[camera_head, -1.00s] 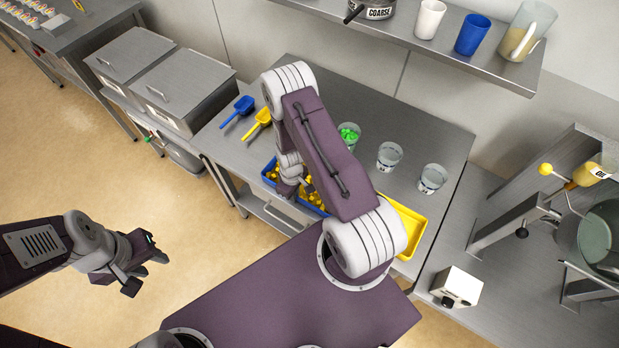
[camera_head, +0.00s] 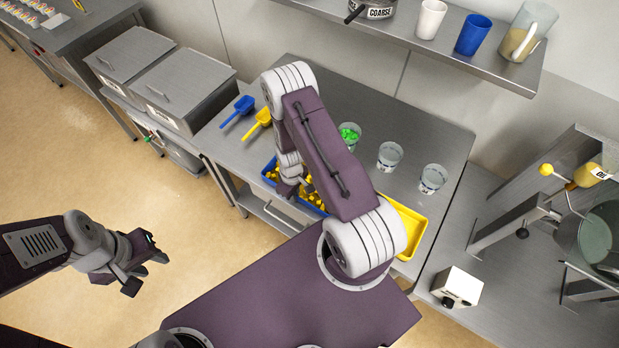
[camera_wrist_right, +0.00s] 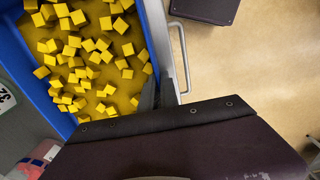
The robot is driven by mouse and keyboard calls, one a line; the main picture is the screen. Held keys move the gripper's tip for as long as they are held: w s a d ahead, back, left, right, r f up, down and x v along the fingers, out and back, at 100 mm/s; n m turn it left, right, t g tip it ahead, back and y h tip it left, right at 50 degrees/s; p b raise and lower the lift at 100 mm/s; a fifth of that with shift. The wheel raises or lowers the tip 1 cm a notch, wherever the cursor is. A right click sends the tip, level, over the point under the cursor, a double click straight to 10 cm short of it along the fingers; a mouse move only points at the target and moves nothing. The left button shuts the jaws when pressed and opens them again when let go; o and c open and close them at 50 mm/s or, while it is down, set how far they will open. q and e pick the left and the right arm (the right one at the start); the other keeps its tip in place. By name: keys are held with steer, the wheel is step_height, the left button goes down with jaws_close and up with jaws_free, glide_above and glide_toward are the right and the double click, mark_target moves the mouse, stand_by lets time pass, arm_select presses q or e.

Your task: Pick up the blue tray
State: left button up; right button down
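The blue tray (camera_head: 268,170) lies at the front edge of the steel table, holding several yellow cubes. It is partly hidden behind my right arm. In the right wrist view the tray (camera_wrist_right: 28,75) fills the left side. My right gripper (camera_head: 288,188) is low at the tray's front side. In the wrist view its dark fingers (camera_wrist_right: 158,95) are at the tray's right-hand wall, but whether they are closed on it is unclear. My left gripper (camera_head: 148,262) is away from the table over the floor, with nothing visible in it; its finger gap is unclear.
A yellow tray (camera_head: 410,228) sits to the right of the blue one. Behind are a blue scoop (camera_head: 240,108), a yellow scoop (camera_head: 260,118) and clear cups, one with green contents (camera_head: 349,134). A metal handle (camera_wrist_right: 180,58) runs beside the tray, along the table front.

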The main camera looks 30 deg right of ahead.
stand_by(0.7)
steer(key=shift+w+r, duration=0.1)
steer(key=shift+r, duration=0.25)
step_height(320, 180, up, 9)
steer(key=shift+r+b, duration=0.2)
steer(key=shift+b, duration=0.6)
step_height(320, 180, up, 5)
steer(key=p, duration=0.4)
